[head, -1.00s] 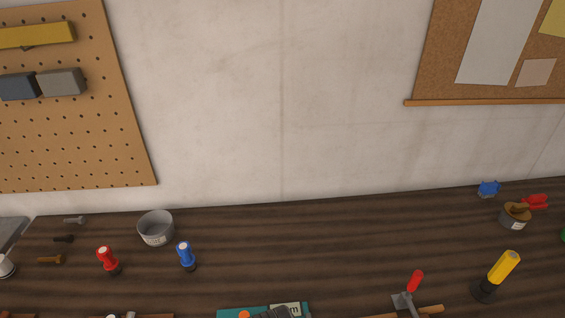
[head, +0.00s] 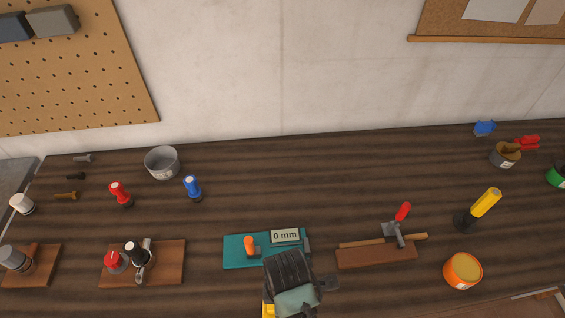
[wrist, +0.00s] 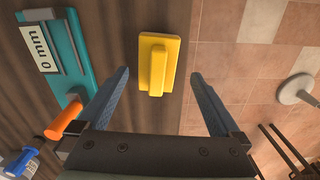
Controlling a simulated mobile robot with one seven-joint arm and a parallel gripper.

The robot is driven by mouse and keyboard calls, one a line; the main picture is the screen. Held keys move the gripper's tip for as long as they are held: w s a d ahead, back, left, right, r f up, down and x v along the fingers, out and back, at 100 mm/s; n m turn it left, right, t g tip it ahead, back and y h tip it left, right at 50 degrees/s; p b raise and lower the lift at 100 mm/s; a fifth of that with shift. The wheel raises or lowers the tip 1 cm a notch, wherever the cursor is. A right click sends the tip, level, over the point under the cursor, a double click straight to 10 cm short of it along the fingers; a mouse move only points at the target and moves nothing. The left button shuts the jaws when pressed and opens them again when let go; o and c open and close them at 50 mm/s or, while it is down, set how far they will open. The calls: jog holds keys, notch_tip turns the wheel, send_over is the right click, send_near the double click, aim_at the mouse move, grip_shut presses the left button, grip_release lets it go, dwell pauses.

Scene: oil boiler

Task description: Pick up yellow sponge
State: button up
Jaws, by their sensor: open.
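The yellow sponge (wrist: 158,50) lies on the dark wooden bench, near the bench's edge, in the wrist view. It looks like a flat yellow pad with a raised yellow bar on it. My gripper (wrist: 159,76) is open and empty, with one blue-grey finger on each side of the sponge in the picture; I cannot tell the remaining distance to it. In the head view my gripper (head: 291,300) is at the bottom middle, seen from behind. A small yellow part of the sponge (head: 268,311) shows beside it; the rest is hidden.
A teal gauge (head: 235,252) reading "0 mm", with an orange handle, lies just beyond my gripper. Right of it are a wooden block (head: 375,257) with a red-handled tool and an orange tin (head: 463,271). Tiled floor (wrist: 250,60) lies beyond the bench edge.

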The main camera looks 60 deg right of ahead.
jog(key=shift+w+f+p, duration=0.15)
jog(key=shift+f+p, duration=0.1)
jog(key=shift+f, duration=0.95)
jog(key=shift+w+f+p, duration=0.15)
jog(key=shift+f+p, duration=0.05)
jog(key=shift+f, duration=0.95)
jog(key=c, duration=1.3)
jog(key=shift+o, duration=0.2)
notch_tip(320, 180, up, 10)
jog(key=shift+r+b, duration=0.1)
jog(key=shift+b, duration=0.45)
jog(key=o, duration=0.7)
jog(key=c, duration=0.5)
